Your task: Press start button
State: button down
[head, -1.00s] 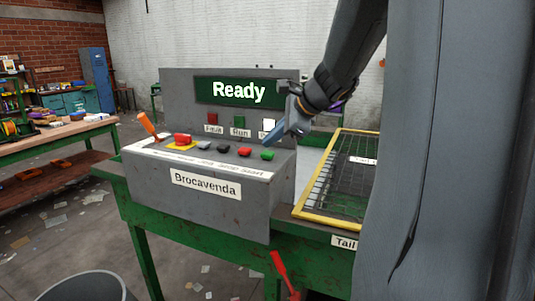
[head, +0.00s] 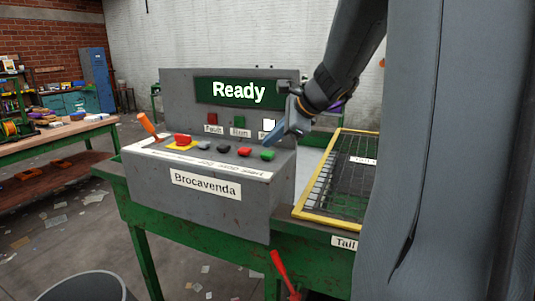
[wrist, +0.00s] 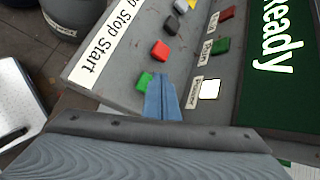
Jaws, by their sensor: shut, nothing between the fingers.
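The green start button (head: 267,155) is at the right end of the row on the grey control box (head: 222,190). It also shows in the wrist view (wrist: 144,81), beside the "Start" label. My gripper (head: 267,144) is shut and empty, its blue fingertips just above and behind the green button in the head view. In the wrist view the closed fingers (wrist: 160,82) lie right beside the button and hide part of its edge. I cannot tell whether they touch it. The screen (head: 237,91) reads "Ready".
The red stop button (head: 244,152) sits just left of the green one, then a dark button (head: 222,149) and a big red button (head: 182,139) on yellow. A lit white lamp (head: 269,125) is on the upright panel close to my gripper. A yellow-rimmed wire tray (head: 325,222) stands right.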

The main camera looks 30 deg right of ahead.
aim_at(271, 154)
jog(key=shift+f, duration=0.1)
dwell(0.3)
jog(key=shift+f, duration=0.35)
jog(key=shift+f+b, duration=0.5)
jog(key=shift+b, duration=0.1)
dwell(0.6)
jog(key=shift+r, duration=0.1)
jog(key=shift+r+p, duration=0.85)
jog(key=shift+r, duration=0.1)
notch_tip(271, 154, up, 5)
jog(key=p, duration=0.4)
jog(key=shift+p, duration=0.35)
dwell(0.6)
